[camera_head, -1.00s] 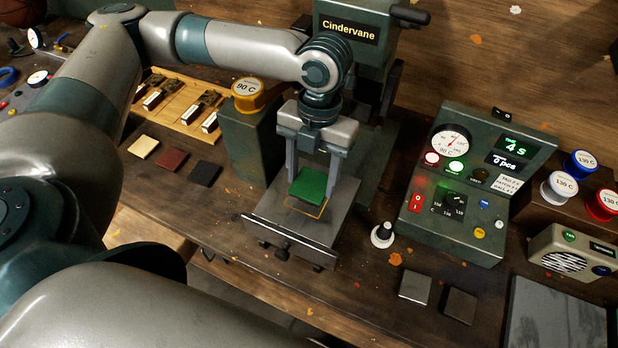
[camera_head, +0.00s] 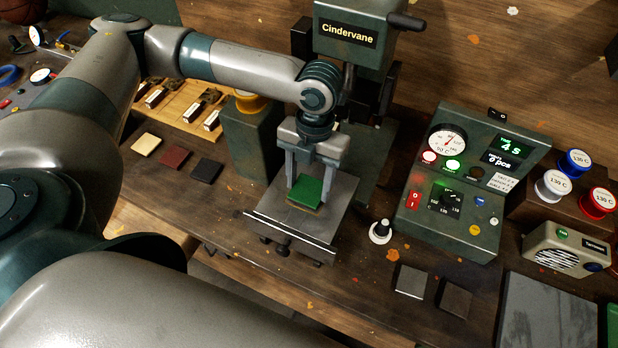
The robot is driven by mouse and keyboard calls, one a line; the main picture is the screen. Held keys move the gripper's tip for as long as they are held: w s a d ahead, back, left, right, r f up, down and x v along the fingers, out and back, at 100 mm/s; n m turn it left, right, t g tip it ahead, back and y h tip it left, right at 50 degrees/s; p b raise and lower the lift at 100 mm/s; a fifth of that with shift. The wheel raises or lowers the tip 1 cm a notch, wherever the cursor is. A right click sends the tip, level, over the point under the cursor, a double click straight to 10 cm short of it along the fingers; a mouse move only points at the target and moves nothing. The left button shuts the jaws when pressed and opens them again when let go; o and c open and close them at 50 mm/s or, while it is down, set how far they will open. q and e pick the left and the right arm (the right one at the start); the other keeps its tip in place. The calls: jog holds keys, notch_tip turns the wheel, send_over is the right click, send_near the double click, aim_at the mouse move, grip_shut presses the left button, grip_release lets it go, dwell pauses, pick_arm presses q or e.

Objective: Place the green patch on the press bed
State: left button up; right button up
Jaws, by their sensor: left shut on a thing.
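The green patch (camera_head: 306,193) is a small flat square at the middle of the view. My left gripper (camera_head: 305,182) points down and is shut on the green patch, with a finger on each side of it. The press bed (camera_head: 290,224) is the grey metal plate below, in front of the Cindervane press (camera_head: 352,45). The patch is at or just above the bed, over a thin yellow outline; whether it touches the bed I cannot tell. My right gripper is not in view.
Cream (camera_head: 146,144), dark red (camera_head: 174,157) and black (camera_head: 207,170) patches lie left of the press. Two grey squares (camera_head: 411,281) lie in front.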

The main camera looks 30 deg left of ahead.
aim_at(313, 182)
pick_arm(q)
jog(key=shift+f, duration=0.1)
jog(key=o, duration=1)
jog(key=shift+o, duration=0.2)
notch_tip(313, 182, up, 12)
jog(key=w+b, duration=0.1)
jog(key=b, duration=0.3)
jog(key=shift+w, duration=0.4)
